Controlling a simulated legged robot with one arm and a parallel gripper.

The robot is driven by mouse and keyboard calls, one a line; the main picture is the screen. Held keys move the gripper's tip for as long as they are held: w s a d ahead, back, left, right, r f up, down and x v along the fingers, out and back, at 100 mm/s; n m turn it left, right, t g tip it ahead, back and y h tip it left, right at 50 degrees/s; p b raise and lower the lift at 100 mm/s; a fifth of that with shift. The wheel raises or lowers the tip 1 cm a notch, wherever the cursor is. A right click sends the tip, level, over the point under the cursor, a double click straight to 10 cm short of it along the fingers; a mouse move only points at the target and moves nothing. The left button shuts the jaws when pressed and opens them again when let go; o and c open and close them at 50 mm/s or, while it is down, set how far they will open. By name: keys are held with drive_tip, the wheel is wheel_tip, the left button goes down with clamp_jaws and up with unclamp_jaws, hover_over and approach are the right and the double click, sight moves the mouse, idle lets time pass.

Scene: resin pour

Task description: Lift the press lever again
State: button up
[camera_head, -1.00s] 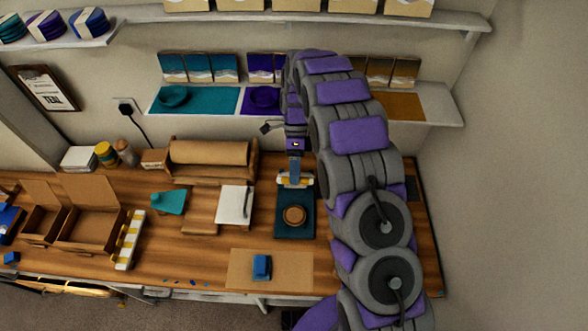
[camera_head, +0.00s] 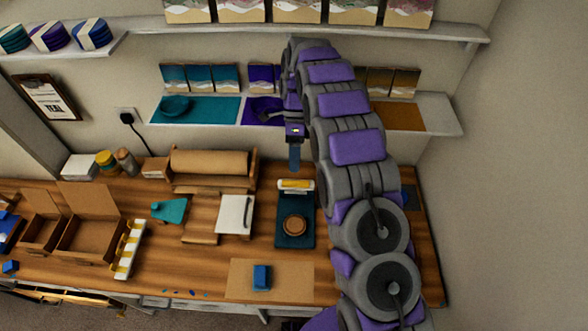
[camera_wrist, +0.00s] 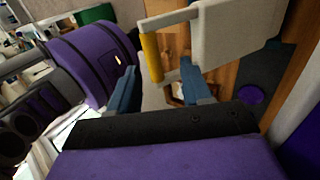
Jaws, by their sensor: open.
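The press has a dark teal base (camera_head: 296,240) with a round wooden disc (camera_head: 294,225) on it. Its lever has a yellow-and-white bar (camera_head: 296,184) at the back end of the base. The lever's yellow grip (camera_wrist: 151,57) shows in the wrist view, with pale arms at its ends. My gripper (camera_head: 294,167) hangs just above and behind the bar in the head view, with a small gap. In the wrist view my gripper (camera_wrist: 158,68) has its two blue fingers apart, the yellow grip appearing between and beyond their tips. It holds nothing.
A white panel with a handle (camera_head: 235,214) and a paper roll (camera_head: 209,160) stand left of the press. A blue block (camera_head: 262,277) sits on a tan mat (camera_head: 296,286) in front. A shelf (camera_head: 440,118) with trays runs behind my arm.

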drive_tip(key=p+v, duration=0.5)
drive_tip(key=p, duration=0.3)
drive_tip(key=shift+w+d+r, duration=0.1)
drive_tip(key=shift+r, duration=0.2)
drive_tip(key=shift+c, duration=0.5)
